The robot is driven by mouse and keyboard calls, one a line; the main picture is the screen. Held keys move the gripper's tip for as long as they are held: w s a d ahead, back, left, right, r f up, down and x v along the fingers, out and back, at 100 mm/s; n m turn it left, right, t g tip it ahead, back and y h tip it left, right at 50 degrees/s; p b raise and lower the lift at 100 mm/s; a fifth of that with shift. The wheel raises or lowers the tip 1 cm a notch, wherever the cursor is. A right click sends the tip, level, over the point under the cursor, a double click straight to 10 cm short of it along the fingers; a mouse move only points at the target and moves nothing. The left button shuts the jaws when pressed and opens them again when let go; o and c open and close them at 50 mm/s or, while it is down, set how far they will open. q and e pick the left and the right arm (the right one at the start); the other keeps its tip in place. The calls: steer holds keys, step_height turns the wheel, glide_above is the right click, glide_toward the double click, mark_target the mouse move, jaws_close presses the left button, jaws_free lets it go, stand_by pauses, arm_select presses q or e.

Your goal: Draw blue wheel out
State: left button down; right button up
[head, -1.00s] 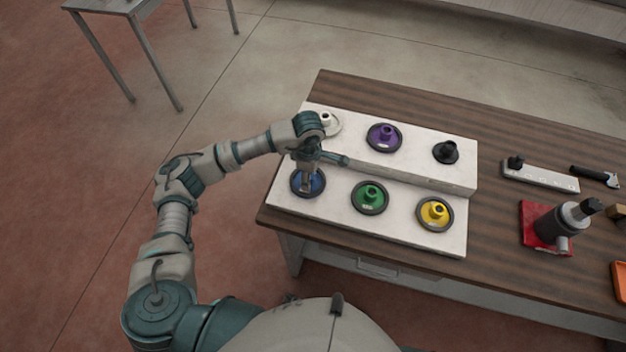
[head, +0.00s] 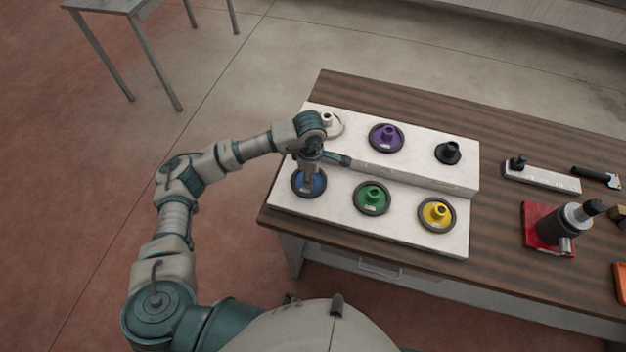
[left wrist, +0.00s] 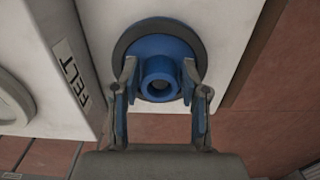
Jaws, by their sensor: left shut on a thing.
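The blue wheel (head: 300,188) is a dark-rimmed disc with a blue hub, at the left end of the front step of a white stepped stand (head: 333,208). My left gripper (head: 309,185) reaches down over it and covers part of the hub. In the left wrist view the blue wheel (left wrist: 155,48) shows its round hollow hub, with the left gripper's fingers (left wrist: 160,85) on either side of it. The gripper is shut on this hub. The wheel appears to rest on the stand. My right gripper is not in view.
A green wheel (head: 371,198) and a yellow wheel (head: 437,214) share the front step. White (head: 331,124), purple (head: 387,138) and black (head: 448,152) wheels stand on the raised back step. A red-based tool (head: 540,228) stands farther right on the wooden table (head: 490,250).

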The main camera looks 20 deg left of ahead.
arm_select(q)
steer(key=shift+w+a, duration=0.1)
steer(key=shift+a, duration=0.25)
steer(key=shift+r, duration=0.3)
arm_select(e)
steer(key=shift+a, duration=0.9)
arm_select(q)
steer(key=shift+r, duration=0.3)
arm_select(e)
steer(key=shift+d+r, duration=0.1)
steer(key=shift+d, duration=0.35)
